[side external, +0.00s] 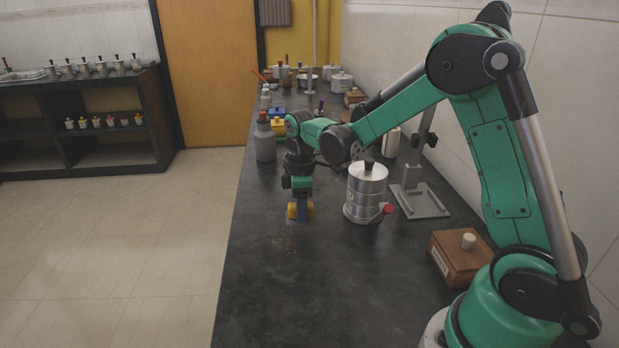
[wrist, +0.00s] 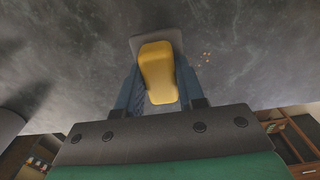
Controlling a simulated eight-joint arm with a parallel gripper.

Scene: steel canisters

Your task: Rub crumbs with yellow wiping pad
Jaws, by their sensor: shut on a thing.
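The yellow wiping pad (wrist: 157,75) is between the blue fingers of my gripper (wrist: 155,88), which is shut on it. A grey layer shows at the pad's far end in the wrist view. In the side external view, the pad (side external: 292,211) is at or just above the dark worktop; I cannot tell whether it touches. My gripper (side external: 302,208) points down there. The crumbs (side external: 283,241) are a small brownish scatter on the worktop, in front of the pad. They also show in the wrist view (wrist: 205,58), to the right of the pad and apart from it.
A steel canister (side external: 365,193) with a red-tipped spout stands close to the right of my gripper. A grey bottle (side external: 265,143) stands behind on the left. A metal stand (side external: 420,200) and a wooden box (side external: 461,256) are at the right. The front worktop (side external: 300,305) is clear.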

